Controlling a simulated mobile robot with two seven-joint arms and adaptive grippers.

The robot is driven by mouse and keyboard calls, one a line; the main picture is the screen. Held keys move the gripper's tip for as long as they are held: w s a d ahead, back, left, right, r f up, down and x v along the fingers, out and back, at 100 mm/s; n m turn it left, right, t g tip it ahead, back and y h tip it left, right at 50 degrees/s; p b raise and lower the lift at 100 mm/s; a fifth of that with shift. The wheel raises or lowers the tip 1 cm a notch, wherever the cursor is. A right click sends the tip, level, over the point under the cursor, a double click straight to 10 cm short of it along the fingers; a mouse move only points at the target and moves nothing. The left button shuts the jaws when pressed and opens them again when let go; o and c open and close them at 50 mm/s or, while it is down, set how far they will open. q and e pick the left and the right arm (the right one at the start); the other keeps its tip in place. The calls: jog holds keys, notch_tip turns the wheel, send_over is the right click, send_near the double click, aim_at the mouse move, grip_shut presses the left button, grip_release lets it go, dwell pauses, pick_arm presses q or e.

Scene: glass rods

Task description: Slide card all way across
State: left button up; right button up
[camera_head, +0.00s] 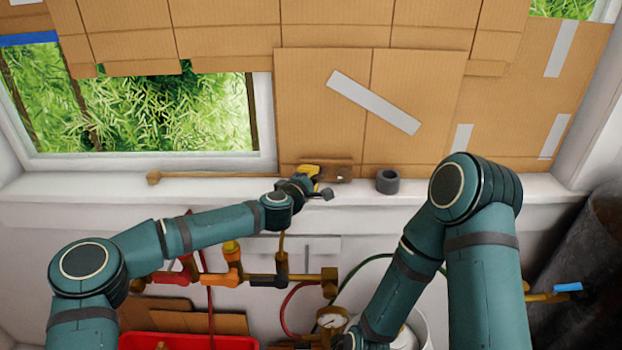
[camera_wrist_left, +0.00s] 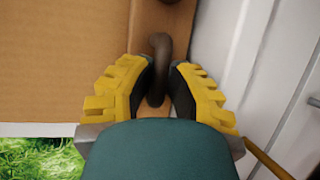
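The cardboard card (camera_head: 315,110) stands upright in the window above the sill, right of the uncovered part of the glass. It fills the upper left of the left wrist view (camera_wrist_left: 60,60). A dark curved handle (camera_wrist_left: 158,65) stands out from a brown strip by the card's lower edge. My left gripper (camera_head: 312,178) is at the sill by this strip. In the left wrist view its yellow fingers with black pads (camera_wrist_left: 157,88) are on both sides of the handle, closed on it. My right arm reaches down to the bottom edge; its gripper is out of view.
A wooden rod (camera_head: 210,174) lies along the white sill (camera_head: 80,187) in front of the open glass. A dark grey ring (camera_head: 387,181) sits on the sill to the right. Pipes with valves (camera_head: 250,280) and a red tray (camera_head: 180,342) are below.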

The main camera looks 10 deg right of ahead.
pick_arm(q)
jog(key=shift+a, duration=0.1)
grip_shut()
jog(key=w+a+b, duration=0.1)
jog(key=a+b, duration=0.1)
jog(key=a, duration=0.5)
jog(key=w+a+b, duration=0.2)
jog(key=a+b, duration=0.1)
jog(key=a, duration=0.4)
jog(key=w+a+b, duration=0.1)
jog(key=a+b, duration=0.1)
jog(key=a, duration=0.6)
jog(key=shift+w+f+b, duration=0.15)
jog(key=shift+w+b, duration=0.1)
jog(key=shift+b, duration=0.15)
jog(key=a, duration=0.4)
jog(key=w+a+b, duration=0.1)
jog(key=a, duration=0.3)
jog(key=w+a+b, duration=0.1)
jog(key=a, duration=0.3)
jog(key=shift+w+a+r, duration=0.25)
jog(key=shift+a, duration=0.15)
jog(key=shift+w+a, duration=0.1)
jog(key=shift+a, duration=0.3)
pick_arm(e)
notch_tip(320, 180, down, 10)
jog(key=s, duration=0.2)
jog(key=shift+a+f+g, duration=0.15)
jog(key=shift+a+g, duration=0.05)
jog(key=shift+g, duration=0.1)
